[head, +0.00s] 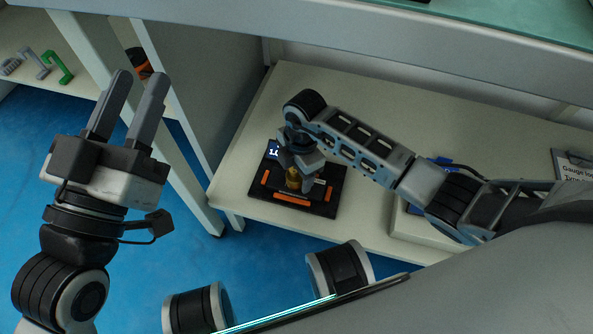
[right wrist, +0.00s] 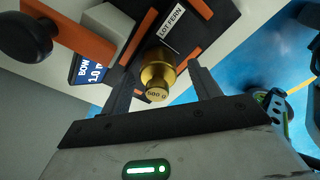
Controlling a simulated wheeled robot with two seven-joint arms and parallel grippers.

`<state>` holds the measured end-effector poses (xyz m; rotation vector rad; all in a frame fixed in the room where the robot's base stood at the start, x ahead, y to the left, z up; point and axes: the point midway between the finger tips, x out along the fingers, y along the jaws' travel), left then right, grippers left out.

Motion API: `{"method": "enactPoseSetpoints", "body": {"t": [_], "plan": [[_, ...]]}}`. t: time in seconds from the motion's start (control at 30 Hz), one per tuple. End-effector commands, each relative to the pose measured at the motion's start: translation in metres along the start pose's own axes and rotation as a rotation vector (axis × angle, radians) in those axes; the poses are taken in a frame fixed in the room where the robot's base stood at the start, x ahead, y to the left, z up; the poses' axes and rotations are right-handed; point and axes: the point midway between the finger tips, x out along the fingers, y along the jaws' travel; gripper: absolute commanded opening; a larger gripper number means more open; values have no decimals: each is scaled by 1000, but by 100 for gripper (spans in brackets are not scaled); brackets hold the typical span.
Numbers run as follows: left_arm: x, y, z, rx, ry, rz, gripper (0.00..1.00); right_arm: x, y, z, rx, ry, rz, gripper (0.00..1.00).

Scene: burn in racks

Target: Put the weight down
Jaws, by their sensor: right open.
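The weight (right wrist: 158,72) is a small brass cylinder with a narrower end marked with a gram figure. My right gripper (head: 300,174) is over the board. In the right wrist view its fingers (right wrist: 163,88) stand apart on either side of the weight, with visible gaps. My left gripper (head: 141,78) is open and empty, pointing up at the left, far from the board.
The board lies on a pale shelf (head: 245,190) near its front left corner, beside a grey upright panel (head: 200,75). A pale block (right wrist: 108,22) and a black knob (right wrist: 28,38) are near the weight. Green and grey hooks (head: 57,68) lie on the left shelf.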

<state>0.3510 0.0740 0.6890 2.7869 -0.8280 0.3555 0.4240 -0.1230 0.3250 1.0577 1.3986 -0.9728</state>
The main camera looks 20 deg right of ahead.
Motion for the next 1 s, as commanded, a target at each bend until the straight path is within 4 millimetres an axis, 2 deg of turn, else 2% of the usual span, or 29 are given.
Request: {"method": "enactPoseSetpoints", "body": {"t": [0.03,0.23,0.37,0.43,0.63,1.0], "plan": [[-3,0,5,-62,-57,-22,36,-16,1,0,-1,0,4,62],[-22,9,37,-305,-283,-80,36,-61,1,0,-2,-1,4,62],[-32,14,50,-374,-373,-102,36,-85,1,0,0,-2,3,62],[-32,13,52,-352,-388,-106,36,-95,0,0,0,0,3,62],[-34,11,55,-316,-408,-115,36,-108,0,0,0,-1,2,62],[-34,10,56,-311,-409,-116,36,-108,0,0,0,0,1,62]]}}
